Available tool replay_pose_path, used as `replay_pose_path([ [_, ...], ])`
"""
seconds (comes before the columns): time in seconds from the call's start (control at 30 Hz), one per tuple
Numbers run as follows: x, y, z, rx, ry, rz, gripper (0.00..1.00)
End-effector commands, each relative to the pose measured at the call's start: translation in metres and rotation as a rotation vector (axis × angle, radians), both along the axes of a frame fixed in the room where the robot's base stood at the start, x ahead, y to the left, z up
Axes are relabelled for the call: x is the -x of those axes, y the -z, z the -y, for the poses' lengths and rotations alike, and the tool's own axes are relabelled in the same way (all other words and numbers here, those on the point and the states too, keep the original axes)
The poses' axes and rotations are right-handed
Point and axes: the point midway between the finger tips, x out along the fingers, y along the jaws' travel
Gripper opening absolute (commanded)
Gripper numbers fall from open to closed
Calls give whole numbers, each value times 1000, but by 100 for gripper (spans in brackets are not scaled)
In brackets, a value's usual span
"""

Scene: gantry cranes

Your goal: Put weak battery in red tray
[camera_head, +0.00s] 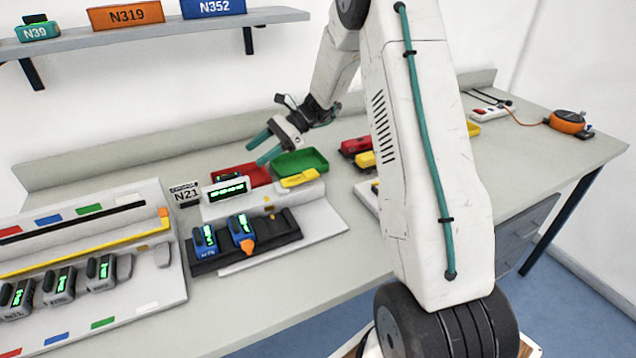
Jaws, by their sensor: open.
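A red tray (232,175) sits on the bench behind a white device with a lit green display (228,189). Two blue batteries with green displays, one on the left (204,241) and one with an orange tip on the right (241,229), stand in a dark holder (283,232). Several grey batteries (59,285) with green displays stand in a white rack at the left. The displays are too small to tell which battery is weak. My gripper (257,152), with teal fingers, is open and empty above the red tray, which it partly overlaps in view.
A green tray (302,161) and a small yellow piece (300,179) lie right of the red tray. Red and yellow items (356,146) and an orange tape reel (567,122) lie farther right. A shelf (150,35) hangs above.

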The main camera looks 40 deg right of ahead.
Motion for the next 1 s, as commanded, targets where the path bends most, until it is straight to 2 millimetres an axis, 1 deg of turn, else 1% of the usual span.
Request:
replay_pose_path([
  [0.03,11,-19,-12,41,-49,36,62],
  [0.07,20,-28,-18,69,-84,58,62],
  [0.1,33,-41,-28,108,-135,90,62],
  [0.17,56,-61,-42,175,-219,145,62],
  [0.2,72,-72,-51,218,-275,180,62],
  [0.27,96,-87,-62,283,-361,235,62],
  [0.3,113,-97,-69,326,-417,271,62],
  [0.37,138,-109,-77,388,-501,324,62],
  [0.4,155,-116,-82,430,-557,360,62],
  [0.47,181,-125,-87,492,-642,415,62],
  [0.5,198,-130,-90,533,-698,450,62],
  [0.63,253,-141,-93,667,-881,566,62],
  [0.7,281,-144,-92,738,-980,627,62],
  [0.8,317,-144,-87,840,-1117,710,62],
  [0.9,346,-142,-80,931,-1237,779,62],
  [1.0,366,-138,-72,999,-1330,829,62],
])
